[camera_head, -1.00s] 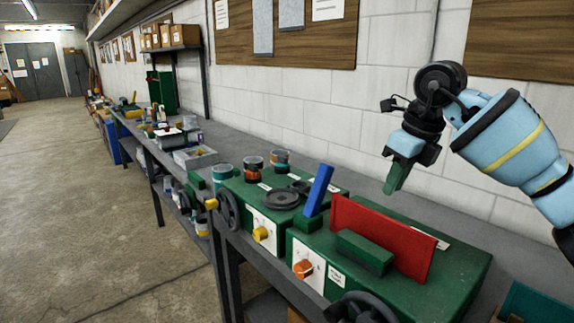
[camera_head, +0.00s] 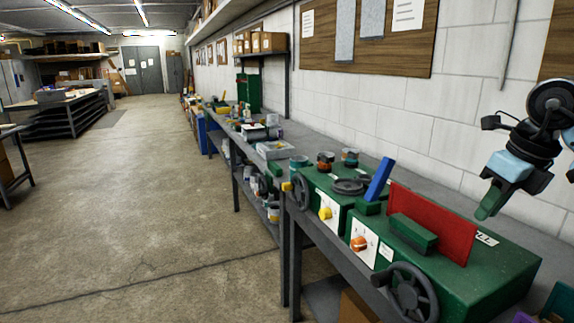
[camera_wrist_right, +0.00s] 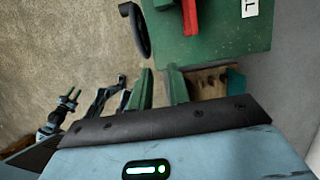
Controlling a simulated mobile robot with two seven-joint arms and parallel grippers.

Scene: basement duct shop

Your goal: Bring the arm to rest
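My right gripper (camera_head: 488,206) is at the right of the head view, with green fingertips pointing down. It is in the air above the right end of a green machine, to the right of its upright red plate, and holds nothing. In the right wrist view its two green fingers (camera_wrist_right: 159,90) stand apart with a clear gap. What appears to be my left gripper (camera_wrist_right: 69,97) shows small at the left of the wrist view, its thin green fingers apart and empty. It is outside the head view.
Jars and boxes line the bench beyond. A block wall stands close behind. Open concrete floor (camera_head: 140,200) is at left.

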